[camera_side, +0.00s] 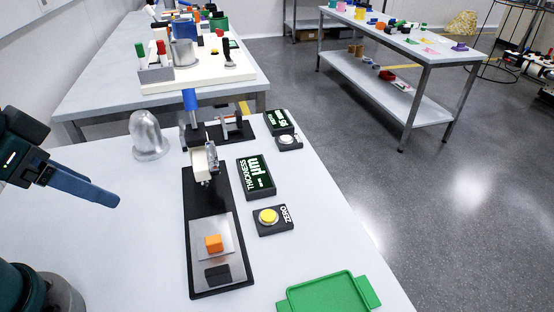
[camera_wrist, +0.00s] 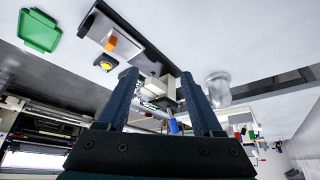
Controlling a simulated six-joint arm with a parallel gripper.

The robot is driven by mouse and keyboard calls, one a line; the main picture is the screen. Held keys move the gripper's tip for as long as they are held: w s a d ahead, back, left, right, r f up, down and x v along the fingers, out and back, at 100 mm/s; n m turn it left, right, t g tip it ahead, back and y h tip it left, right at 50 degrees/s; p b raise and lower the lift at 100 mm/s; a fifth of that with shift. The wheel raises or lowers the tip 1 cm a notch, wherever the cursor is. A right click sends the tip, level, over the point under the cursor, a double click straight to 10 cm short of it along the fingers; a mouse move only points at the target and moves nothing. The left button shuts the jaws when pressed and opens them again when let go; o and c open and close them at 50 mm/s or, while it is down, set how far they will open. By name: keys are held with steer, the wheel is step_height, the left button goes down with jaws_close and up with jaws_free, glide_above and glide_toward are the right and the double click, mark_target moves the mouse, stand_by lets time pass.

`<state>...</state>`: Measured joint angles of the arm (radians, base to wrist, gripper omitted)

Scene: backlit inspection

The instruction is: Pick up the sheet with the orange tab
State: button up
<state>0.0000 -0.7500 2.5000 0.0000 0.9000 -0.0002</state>
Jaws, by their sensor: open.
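The orange tab (camera_side: 213,243) is a small block standing on a thin silver sheet (camera_side: 229,239). The sheet lies on the front part of a long black base (camera_side: 205,206), over a larger silver plate (camera_side: 204,222). The orange tab shows in the wrist view (camera_wrist: 110,43), upper left of my fingers. My gripper (camera_side: 116,201) is at the left in the side view, above the table and well apart from the sheet. In the wrist view my gripper (camera_wrist: 158,75) has its two blue fingers spread, with nothing held between them.
A black block (camera_side: 217,274) sits in front of the tab. A measuring head (camera_side: 204,160) stands at the base's far end. Right are a thickness display (camera_side: 256,177), yellow zero button (camera_side: 269,216) and green tray (camera_side: 330,296). A silver dome (camera_side: 148,136) stands behind.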

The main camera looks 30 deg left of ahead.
steer(key=n+g+h, duration=0.3)
steer(key=n+g, duration=0.5)
steer(key=n, duration=0.1)
glide_above(211, 229)
steer(key=f, duration=0.7)
steer(key=shift+d+f, duration=0.25)
steer(key=shift+d, duration=0.1)
steer(key=shift+g, duration=0.3)
steer(key=shift+x, duration=2.95)
steer(key=shift+s, duration=0.15)
